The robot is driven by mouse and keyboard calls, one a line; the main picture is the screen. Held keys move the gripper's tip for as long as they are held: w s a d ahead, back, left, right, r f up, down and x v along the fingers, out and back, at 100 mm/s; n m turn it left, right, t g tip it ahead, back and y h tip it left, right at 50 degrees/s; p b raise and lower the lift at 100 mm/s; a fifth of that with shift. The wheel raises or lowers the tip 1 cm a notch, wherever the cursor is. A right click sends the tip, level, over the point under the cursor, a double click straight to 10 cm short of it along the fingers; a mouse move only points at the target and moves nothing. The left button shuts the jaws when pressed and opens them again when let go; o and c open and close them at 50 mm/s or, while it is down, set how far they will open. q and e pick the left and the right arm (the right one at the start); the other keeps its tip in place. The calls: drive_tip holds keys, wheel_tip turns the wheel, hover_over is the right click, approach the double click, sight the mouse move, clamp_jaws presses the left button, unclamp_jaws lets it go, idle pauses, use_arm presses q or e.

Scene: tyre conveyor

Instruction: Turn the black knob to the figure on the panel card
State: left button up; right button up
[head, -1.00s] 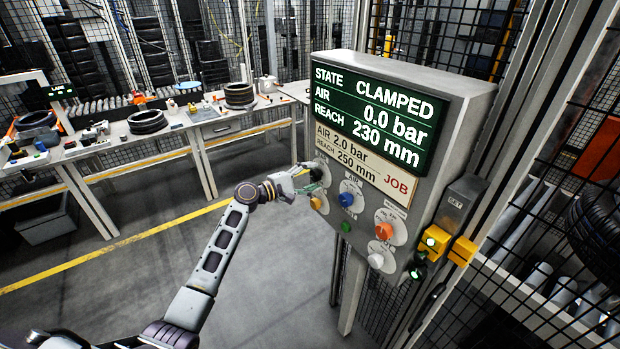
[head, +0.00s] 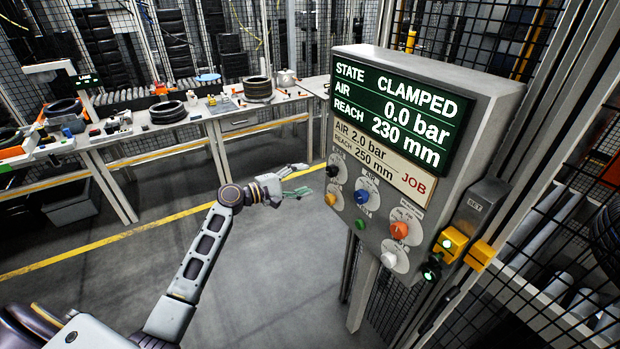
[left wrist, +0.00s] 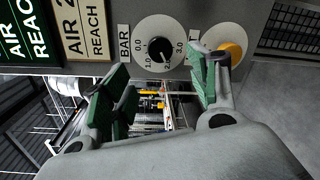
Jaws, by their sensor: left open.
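The black knob (head: 332,171) sits at the upper left of the control panel's dials. In the left wrist view the black knob (left wrist: 157,57) is on a white round dial marked BAR, with figures from 0.0 to 3.0; its exact setting is hard to read. The cream panel card (head: 383,160) reads AIR 2.0 bar, REACH 250 mm. The green screen (head: 396,116) above shows CLAMPED, AIR 0.0 bar, REACH 230 mm. My left gripper (head: 306,181) is open and empty, left of the knob and apart from it. Its green-padded fingers (left wrist: 166,95) are spread below the dial. My right gripper is out of view.
Yellow button boxes (head: 451,243) are at the panel's right. A long workbench (head: 205,117) with tyres stands behind. The floor left of the panel is clear.

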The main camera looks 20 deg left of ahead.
use_arm(q)
drive_tip(key=shift+v, duration=1.3)
drive_tip(key=shift+m, duration=0.3)
